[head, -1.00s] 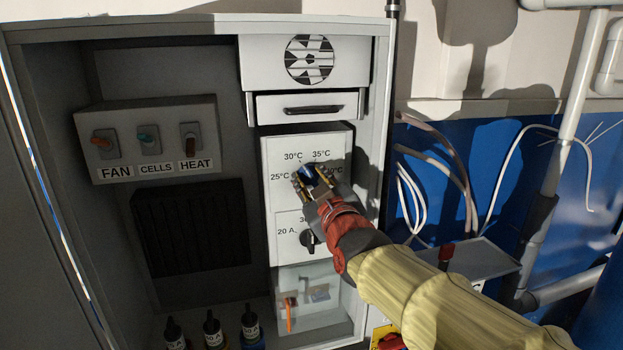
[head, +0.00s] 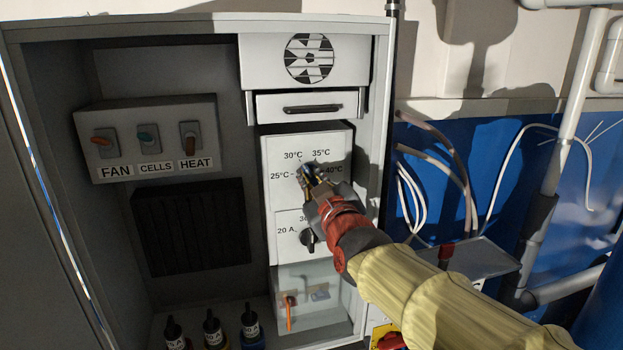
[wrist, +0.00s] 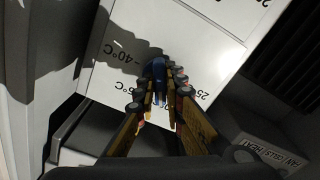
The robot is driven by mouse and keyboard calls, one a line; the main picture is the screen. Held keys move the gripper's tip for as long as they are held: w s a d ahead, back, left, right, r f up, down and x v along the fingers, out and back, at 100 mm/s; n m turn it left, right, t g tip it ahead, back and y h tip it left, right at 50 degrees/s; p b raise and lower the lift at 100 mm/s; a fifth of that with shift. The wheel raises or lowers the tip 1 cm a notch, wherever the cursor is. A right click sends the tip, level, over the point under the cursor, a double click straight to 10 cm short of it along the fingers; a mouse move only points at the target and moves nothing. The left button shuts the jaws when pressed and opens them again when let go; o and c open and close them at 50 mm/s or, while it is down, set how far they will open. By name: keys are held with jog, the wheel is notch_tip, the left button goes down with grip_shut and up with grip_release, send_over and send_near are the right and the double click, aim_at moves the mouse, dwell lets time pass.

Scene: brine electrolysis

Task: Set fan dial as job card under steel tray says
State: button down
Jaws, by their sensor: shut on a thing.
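The temperature dial is blue (wrist: 157,68) and sits on a white panel (head: 278,190) marked 25, 30, 35 and 40 °C. My gripper (head: 309,174) is at this dial and covers most of it in the head view. In the wrist view the fingers (wrist: 160,95) are drawn in on both sides of the blue dial and shut on it. I cannot tell which mark the dial points to. The fan (head: 309,58) is a round black-and-white disc at the top of the cabinet. No job card can be made out.
A switch box (head: 150,130) at left has FAN, CELLS and HEAT switches. A black knob (head: 308,239) marked 20 A is just below my gripper. A drawer (head: 307,106) is above the panel. Dark bottles (head: 212,328) stand low. A grey shelf (head: 485,260) is at right.

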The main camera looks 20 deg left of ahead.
jog(key=shift+f, duration=0.1)
jog(key=m+b, duration=0.1)
jog(key=b, duration=0.1)
jog(key=shift+f+m+b, duration=0.1)
jog(key=shift+m+b, duration=0.25)
jog(key=shift+m, duration=0.05)
jog(key=m+b, duration=0.2)
jog(key=b, duration=0.1)
jog(key=m+b, duration=0.2)
jog(key=m, duration=0.1)
jog(key=m+b, duration=0.2)
jog(key=m, duration=0.2)
jog(key=m+b, duration=0.1)
jog(key=m, duration=0.5)
jog(key=m+b, duration=0.1)
jog(key=m, duration=0.5)
jog(key=shift+w+m, duration=0.1)
jog(key=shift+m, duration=0.3)
